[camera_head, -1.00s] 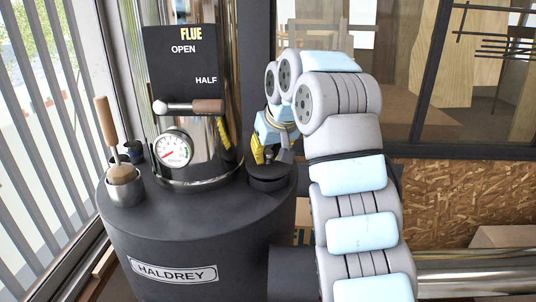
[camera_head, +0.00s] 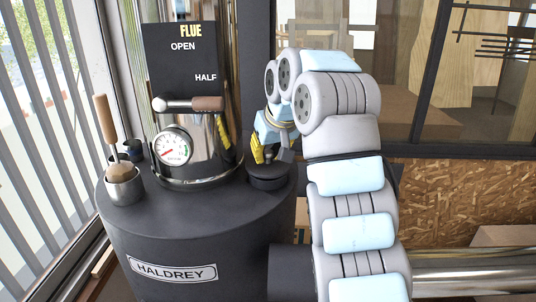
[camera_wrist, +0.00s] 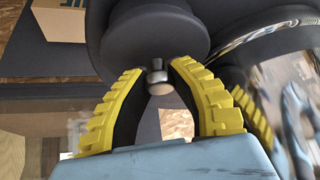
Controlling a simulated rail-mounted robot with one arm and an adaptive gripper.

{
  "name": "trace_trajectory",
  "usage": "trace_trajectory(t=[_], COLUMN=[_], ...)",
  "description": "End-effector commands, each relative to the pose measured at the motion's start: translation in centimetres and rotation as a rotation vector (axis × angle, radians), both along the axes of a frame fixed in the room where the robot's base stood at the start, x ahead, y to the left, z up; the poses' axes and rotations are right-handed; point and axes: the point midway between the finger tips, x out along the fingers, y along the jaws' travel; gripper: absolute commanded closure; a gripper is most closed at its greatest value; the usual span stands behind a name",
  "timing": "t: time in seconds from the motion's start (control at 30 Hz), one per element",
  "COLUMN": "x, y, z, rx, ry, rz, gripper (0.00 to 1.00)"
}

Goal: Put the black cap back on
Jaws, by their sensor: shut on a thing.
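The black cap (camera_wrist: 155,35) shows as a round dark disc in the wrist view, with a small metal knob (camera_wrist: 157,74) standing out from its middle. My gripper (camera_wrist: 158,70) is shut on this knob, its yellow ribbed fingers on either side. In the head view my gripper (camera_head: 264,153) points down at the cap (camera_head: 268,170), which is over the short black neck (camera_head: 268,184) on the right of the black roaster top (camera_head: 200,207). The cap looks about level and very close to the neck or on it; I cannot tell whether it is fully seated.
A metal cup (camera_head: 124,188) with a wooden-handled tool (camera_head: 104,120) stands at the left of the roaster top. A gauge (camera_head: 173,147) and a flue lever (camera_head: 190,104) are on the shiny column left of my gripper. The front of the top is clear.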

Motion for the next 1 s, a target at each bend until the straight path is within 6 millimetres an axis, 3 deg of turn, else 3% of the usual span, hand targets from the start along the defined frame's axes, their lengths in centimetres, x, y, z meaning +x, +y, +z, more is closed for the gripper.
trace_trajectory(t=[0.3,0.33,0.43,0.63,0.73,0.77,1.0], x=[0.0,-0.01,0.0,0.0,0.0,-0.01,-0.01], y=[-0.01,-0.02,-0.03,-0.03,-0.03,-0.03,-0.04], z=[0.05,0.05,0.04,0.04,0.03,0.03,0.03], rx=[-0.001,-0.001,-0.001,-0.001,0.0,-0.001,0.0], ry=[0.0,0.0,0.0,0.0,0.0,0.0,0.0], rz=[-0.001,-0.001,-0.001,-0.001,0.0,-0.001,-0.001], gripper=[1.0,0.76,0.49,0.49,0.23,0.19,0.19])
